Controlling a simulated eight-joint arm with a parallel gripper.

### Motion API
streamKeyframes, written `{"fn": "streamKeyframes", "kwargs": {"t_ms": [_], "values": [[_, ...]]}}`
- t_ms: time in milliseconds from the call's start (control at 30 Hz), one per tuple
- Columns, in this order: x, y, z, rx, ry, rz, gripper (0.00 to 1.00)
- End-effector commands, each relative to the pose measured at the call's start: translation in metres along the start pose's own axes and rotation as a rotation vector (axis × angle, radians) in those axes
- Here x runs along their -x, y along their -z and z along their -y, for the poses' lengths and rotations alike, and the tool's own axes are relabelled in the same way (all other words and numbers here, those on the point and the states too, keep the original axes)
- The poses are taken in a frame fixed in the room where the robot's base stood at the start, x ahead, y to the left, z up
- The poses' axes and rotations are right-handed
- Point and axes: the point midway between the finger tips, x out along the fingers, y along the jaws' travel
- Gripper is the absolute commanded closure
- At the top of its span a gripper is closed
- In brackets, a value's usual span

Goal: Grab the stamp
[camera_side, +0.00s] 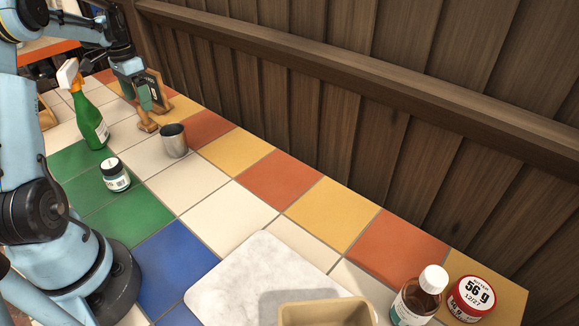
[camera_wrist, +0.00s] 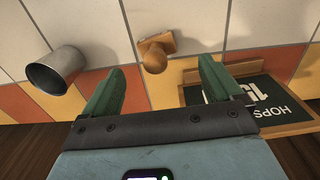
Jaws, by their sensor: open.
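The stamp (camera_wrist: 155,55) is a wooden one with a rounded knob handle and a flat base. It stands on the tiles in the wrist view, between and just beyond the fingertips of my gripper (camera_wrist: 162,78). My gripper is open, with its two green fingers apart and nothing between them. In the side view the stamp (camera_side: 147,125) stands at the far end of the counter, just below my gripper (camera_side: 148,108). The fingers partly cover the area above it there. I cannot tell the exact gap between fingers and knob.
A metal cup (camera_side: 173,140) stands close to the stamp; it also shows in the wrist view (camera_wrist: 57,72). A wood-framed hops chalkboard (camera_wrist: 243,105) is close to the other finger. A green spray bottle (camera_side: 91,122) and a small jar (camera_side: 115,174) stand nearby. A wooden wall (camera_side: 330,110) borders the counter.

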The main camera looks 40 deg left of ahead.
Motion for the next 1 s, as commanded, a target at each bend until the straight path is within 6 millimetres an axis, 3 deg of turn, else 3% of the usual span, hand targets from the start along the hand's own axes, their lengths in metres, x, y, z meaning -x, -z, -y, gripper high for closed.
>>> {"fn": "streamKeyframes", "kwargs": {"t_ms": [267, 600, 867, 1000], "values": [[-0.02, 0.0, -0.002, 0.0, 0.0, 0.0, 0.08], [-0.061, -0.001, -0.005, -0.001, 0.0, -0.002, 0.08], [-0.064, -0.001, -0.005, -0.001, 0.0, -0.002, 0.08], [-0.064, -0.001, -0.005, -0.001, 0.0, -0.002, 0.25]]}}
